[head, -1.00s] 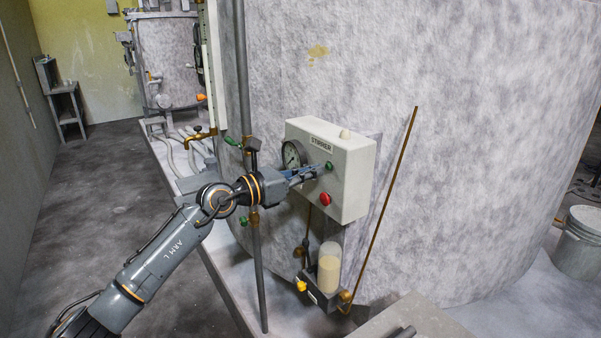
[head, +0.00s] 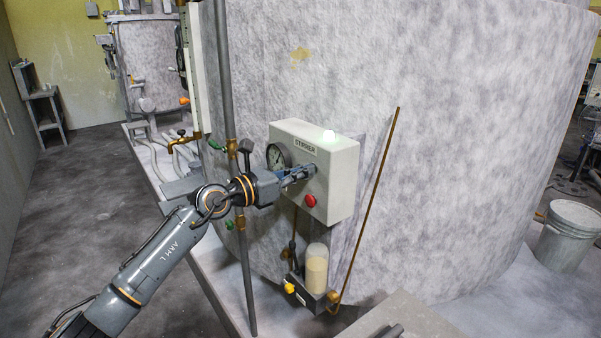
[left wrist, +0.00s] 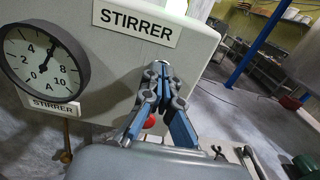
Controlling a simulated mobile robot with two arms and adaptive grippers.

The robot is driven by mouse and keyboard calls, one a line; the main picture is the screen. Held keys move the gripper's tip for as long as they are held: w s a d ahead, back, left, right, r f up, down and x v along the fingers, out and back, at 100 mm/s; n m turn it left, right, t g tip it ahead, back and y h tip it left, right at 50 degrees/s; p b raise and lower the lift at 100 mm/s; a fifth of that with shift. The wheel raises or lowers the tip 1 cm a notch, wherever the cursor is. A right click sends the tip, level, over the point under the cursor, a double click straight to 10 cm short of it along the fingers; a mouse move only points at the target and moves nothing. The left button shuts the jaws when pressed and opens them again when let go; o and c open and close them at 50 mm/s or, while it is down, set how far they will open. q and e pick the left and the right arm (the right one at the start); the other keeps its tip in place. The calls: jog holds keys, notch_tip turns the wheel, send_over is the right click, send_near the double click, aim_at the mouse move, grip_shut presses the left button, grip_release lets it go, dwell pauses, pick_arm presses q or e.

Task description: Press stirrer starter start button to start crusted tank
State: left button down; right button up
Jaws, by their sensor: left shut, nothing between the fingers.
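The pale stirrer starter box (head: 338,190), labelled STIRRER, is on the front of the big, whitish crusted tank (head: 450,120). My left gripper (head: 311,171) is shut and empty, its fingertips against the box face where the green start button is. The fingers hide that button; in the left wrist view a bit of metal rim shows just past the tips (left wrist: 163,68). A red button (head: 310,201) is below the fingertips, clear of them. The lamp (head: 329,135) on top of the box glows greenish white. My right gripper is not in view.
A round ammeter (head: 278,156) is left of the fingers; its needle points up in the left wrist view. A vertical pipe (head: 236,130) with green-handled valves stands left of the box. A lubricator jar (head: 316,268) hangs below, and a pail (head: 567,234) stands right.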

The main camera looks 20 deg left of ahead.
pick_arm(q)
jog(key=v, duration=0.5)
jog(key=shift+s+a, duration=0.15)
dwell(0.3)
dwell(0.4)
